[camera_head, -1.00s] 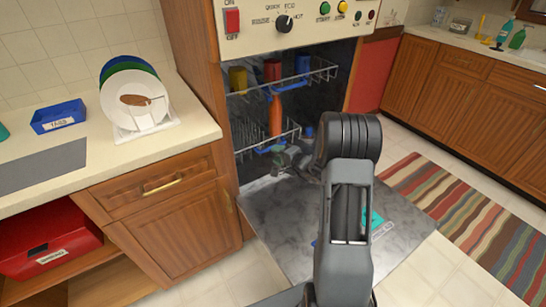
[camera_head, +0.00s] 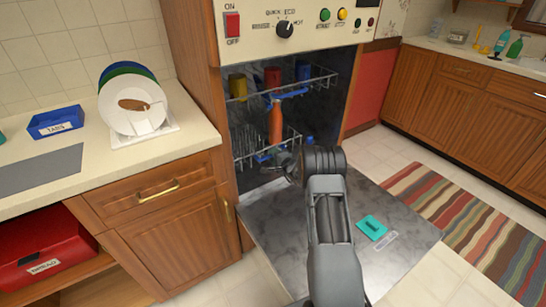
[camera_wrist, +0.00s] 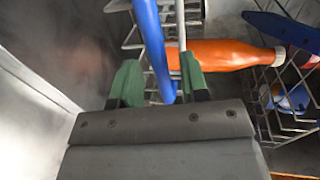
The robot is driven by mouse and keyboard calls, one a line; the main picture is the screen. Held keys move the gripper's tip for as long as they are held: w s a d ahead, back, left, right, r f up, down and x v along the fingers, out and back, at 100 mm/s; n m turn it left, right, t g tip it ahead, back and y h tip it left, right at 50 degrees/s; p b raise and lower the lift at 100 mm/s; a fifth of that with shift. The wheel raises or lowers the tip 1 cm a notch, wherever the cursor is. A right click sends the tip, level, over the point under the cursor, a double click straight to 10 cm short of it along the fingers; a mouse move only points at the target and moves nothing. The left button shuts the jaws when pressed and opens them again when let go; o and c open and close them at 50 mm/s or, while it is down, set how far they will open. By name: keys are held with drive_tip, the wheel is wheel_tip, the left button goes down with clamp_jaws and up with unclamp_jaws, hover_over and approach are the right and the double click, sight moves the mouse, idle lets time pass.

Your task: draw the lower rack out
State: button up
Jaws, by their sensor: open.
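The lower rack (camera_head: 242,156) is a white wire rack inside the open dishwasher, holding an orange bottle (camera_head: 275,122) with a pale cap. In the wrist view the rack's wires (camera_wrist: 132,38) show beyond my fingers, with the orange bottle (camera_wrist: 230,58) lying across the picture. A blue bar (camera_wrist: 152,45) at the rack's front runs between my two green fingertips. My gripper (camera_wrist: 158,80) is open around this bar; whether either finger touches it I cannot tell. In the head view my gripper (camera_head: 277,160) is at the rack's front, partly hidden by my arm.
The upper rack (camera_head: 325,76) holds several cups above a blue spray arm (camera_head: 288,93). A cabinet (camera_head: 170,235) stands close on the left; a striped rug (camera_head: 460,225) lies right.

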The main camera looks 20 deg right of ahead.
drive_tip(key=shift+x, duration=1)
clamp_jaws()
